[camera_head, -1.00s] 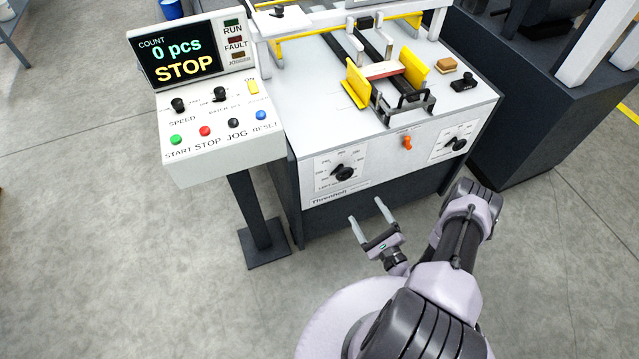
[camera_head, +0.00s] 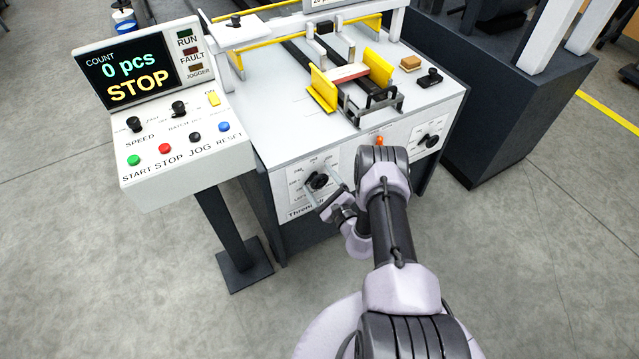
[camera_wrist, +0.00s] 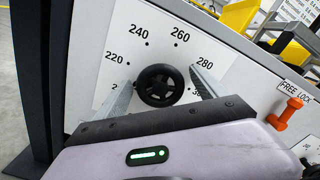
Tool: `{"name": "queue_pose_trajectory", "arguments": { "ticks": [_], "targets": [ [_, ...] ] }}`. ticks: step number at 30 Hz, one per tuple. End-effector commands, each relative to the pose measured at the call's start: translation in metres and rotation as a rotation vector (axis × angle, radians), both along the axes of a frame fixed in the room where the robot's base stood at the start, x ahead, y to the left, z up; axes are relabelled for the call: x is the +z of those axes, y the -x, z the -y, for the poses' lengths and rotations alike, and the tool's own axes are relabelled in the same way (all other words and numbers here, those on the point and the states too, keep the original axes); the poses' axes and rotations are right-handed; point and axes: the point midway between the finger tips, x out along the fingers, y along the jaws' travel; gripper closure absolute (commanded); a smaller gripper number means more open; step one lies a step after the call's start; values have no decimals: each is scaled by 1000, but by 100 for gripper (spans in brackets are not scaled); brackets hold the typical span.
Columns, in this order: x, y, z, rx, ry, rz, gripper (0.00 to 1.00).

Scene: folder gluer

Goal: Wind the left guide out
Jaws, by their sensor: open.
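The left guide knob (camera_head: 318,181) is a black handwheel on the machine's front panel. In the wrist view the knob (camera_wrist: 160,86) stands between the two fingers of my gripper (camera_wrist: 164,98), with a visible gap on each side. A printed dial around it shows numbers such as 220, 240, 260 and 280. In the head view my gripper (camera_head: 325,193) is at the knob, partly hidden by my arm. The yellow left guide plate (camera_head: 322,91) stands upright on the machine top, left of a reddish-white carton blank (camera_head: 348,73).
An orange lever (camera_wrist: 287,112) by a FREE LOCK label sits right of the knob. A second black knob (camera_head: 428,141) is farther right on the panel. The control box (camera_head: 175,150) with its buttons stands on a post to the left; its screen reads STOP.

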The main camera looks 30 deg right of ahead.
Motion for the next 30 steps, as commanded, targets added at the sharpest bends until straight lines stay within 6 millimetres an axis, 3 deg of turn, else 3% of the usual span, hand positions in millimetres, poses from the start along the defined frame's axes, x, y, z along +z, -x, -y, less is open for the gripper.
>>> {"name": "queue_pose_trajectory", "arguments": {
  "ticks": [4, 13, 23, 30],
  "targets": [
    [0, 0, 0, 0, 0, 0, 20],
    [0, 1, 0, 1, 0, -1, 79],
    [-1, 1, 0, 0, -54, -3, 80],
    [-2, 1, 1, 0, -220, -9, 80]
  ]
}}
